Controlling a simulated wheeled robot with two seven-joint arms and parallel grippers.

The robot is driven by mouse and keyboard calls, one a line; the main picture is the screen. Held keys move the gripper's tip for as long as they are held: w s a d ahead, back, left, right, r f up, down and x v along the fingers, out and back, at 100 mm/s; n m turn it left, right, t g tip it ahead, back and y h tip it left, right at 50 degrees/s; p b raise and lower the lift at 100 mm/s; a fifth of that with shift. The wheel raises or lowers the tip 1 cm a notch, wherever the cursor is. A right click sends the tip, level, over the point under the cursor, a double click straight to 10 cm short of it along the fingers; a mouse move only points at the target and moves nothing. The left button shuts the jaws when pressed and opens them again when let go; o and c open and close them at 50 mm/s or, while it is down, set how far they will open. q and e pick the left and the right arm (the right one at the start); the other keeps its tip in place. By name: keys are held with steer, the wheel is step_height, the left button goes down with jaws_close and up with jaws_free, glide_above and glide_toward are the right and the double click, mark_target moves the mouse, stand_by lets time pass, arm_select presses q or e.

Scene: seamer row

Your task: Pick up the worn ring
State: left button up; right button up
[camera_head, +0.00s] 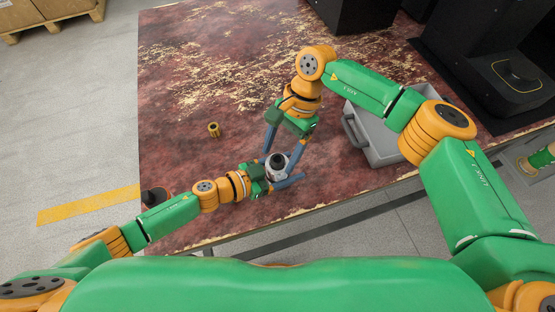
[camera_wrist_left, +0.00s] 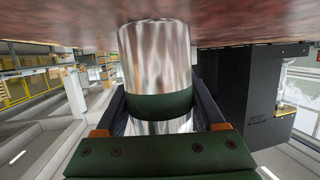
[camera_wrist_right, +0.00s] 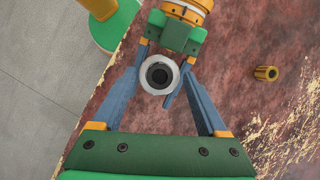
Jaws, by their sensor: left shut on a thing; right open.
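A shiny metal cylinder with a dark green band (camera_wrist_left: 160,60) is held upright between the fingers of my left gripper (camera_head: 281,167), near the table's front edge. Its top shows a pale ring around a dark centre (camera_wrist_right: 159,75) in the right wrist view. I cannot tell whether that ring is the worn ring. My right gripper (camera_head: 284,149) is open above the cylinder, with its fingers to either side of the top in its wrist view. A small brass-coloured ring-like piece (camera_head: 214,130) lies apart on the table; it also shows in the right wrist view (camera_wrist_right: 266,73).
The worn red table (camera_head: 190,80) is mostly clear at its back left. Black machine housings (camera_head: 478,72) stand at the back right. A dark object (camera_head: 154,194) sits by my left arm.

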mark_target(280, 158)
steer(key=shift+s+f, duration=0.1)
steer(key=shift+f, duration=0.1)
jaws_close()
arm_select(q)
steer(key=o, duration=1.5)
steer(key=v, duration=1.1)
steer(key=shift+s+a+r, duration=0.1)
steer(key=shift+s+a, duration=0.15)
steer(key=shift+a, duration=0.05)
steer(key=shift+s+a, duration=0.1)
arm_select(e)
step_height(280, 158, up, 10)
